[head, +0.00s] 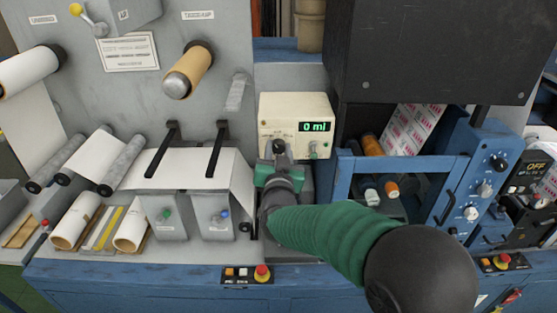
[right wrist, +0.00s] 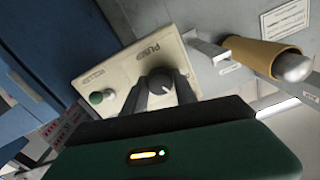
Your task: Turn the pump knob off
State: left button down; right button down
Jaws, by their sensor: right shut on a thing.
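The cream pump box (head: 293,104) stands in the middle of the head view, with a green "0 ml" display (head: 315,127). Its dark pump knob (head: 278,146) is at the box's lower left, partly hidden by my right gripper (head: 279,158). In the right wrist view the box face (right wrist: 115,62) reads "PUMP" and the round knob (right wrist: 158,82) lies between my two dark fingers (right wrist: 160,92). The right gripper is shut on the knob. The knob's exact pointing is hard to read. My left gripper is in neither view.
A black box (head: 425,50) overhangs at right above a blue frame (head: 400,165). Rollers (head: 188,72) and a grey panel (head: 225,45) are at left. A red stop button (head: 262,271) is on the front edge.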

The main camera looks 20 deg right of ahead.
jog(key=m+b, duration=0.1)
jog(key=f+m+b, duration=0.1)
jog(key=m+b, duration=0.1)
jog(key=shift+a+r+m+b, duration=0.1)
jog(key=shift+r+m+b, duration=0.05)
jog(key=shift+m+b, duration=0.85)
jog(key=c, duration=1.3)
grip_release()
jog(key=o, duration=0.3)
jog(key=shift+w+r, duration=0.1)
jog(key=shift+w, duration=0.05)
jog(key=shift+r, duration=0.1)
